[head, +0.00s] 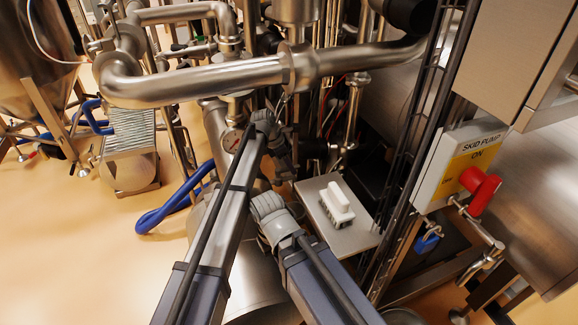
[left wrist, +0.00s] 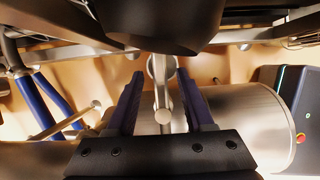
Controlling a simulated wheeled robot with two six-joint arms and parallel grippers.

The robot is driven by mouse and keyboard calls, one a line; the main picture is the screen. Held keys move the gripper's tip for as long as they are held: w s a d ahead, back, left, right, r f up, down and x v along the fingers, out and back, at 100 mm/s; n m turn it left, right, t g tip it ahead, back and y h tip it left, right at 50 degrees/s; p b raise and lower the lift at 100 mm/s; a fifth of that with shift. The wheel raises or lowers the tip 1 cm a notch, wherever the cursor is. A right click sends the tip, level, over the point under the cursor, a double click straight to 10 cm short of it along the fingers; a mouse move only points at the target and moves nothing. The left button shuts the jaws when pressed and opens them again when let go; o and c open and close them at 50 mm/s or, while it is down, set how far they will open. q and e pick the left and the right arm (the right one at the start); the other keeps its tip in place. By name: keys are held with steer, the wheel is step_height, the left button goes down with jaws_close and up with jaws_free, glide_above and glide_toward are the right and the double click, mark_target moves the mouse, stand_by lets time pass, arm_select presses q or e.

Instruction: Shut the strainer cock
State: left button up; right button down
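In the left wrist view, a small metal lever with a rounded end (left wrist: 162,92) stands between my left gripper's (left wrist: 160,82) two fingers; it looks like the strainer cock's handle. The fingers are apart, with a gap on both sides of the lever. The lever points down the picture toward the gripper's palm. A dark body above hides what it is fixed to. In the head view my arm links cover the middle, and the cock cannot be made out there. My right gripper does not show in either view.
Thick steel pipe (head: 200,82) crosses above the arms. A blue hose (head: 178,203) hangs to the left. A white brush (head: 337,203) lies on a metal shelf (head: 352,239). A skid pump switch box (head: 461,163) with a red handle (head: 480,188) is at the right. Open floor lies left.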

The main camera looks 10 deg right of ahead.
arm_select(q)
jaws_close()
stand_by(1.3)
